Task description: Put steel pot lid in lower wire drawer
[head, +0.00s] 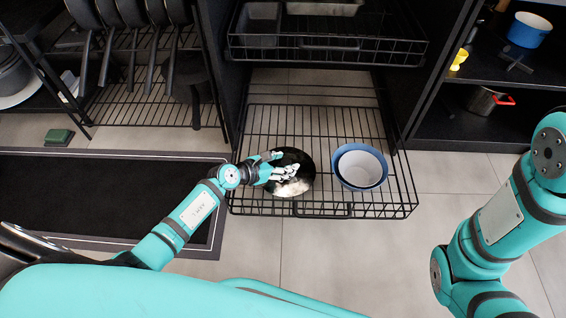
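The steel pot lid (299,183) is a round, dark, mirror-like disc. It is at the left part of the pulled-out lower wire drawer (322,122), and bright reflections show on it. I cannot tell whether it rests on the wires or is just above them. My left gripper (280,169) is at the lid's left side, over its edge. Its fingers blend with the reflections, so its opening and any hold on the lid are unclear. My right arm shows at the right edge, but its gripper is out of view.
Nested blue and white bowls (360,168) stand in the drawer right of the lid. An upper wire drawer (325,48) holds metal trays. Dark shelves flank the drawers; the right one holds a blue pot (529,30) and a steel pot (485,101). A dark mat (95,195) lies at left.

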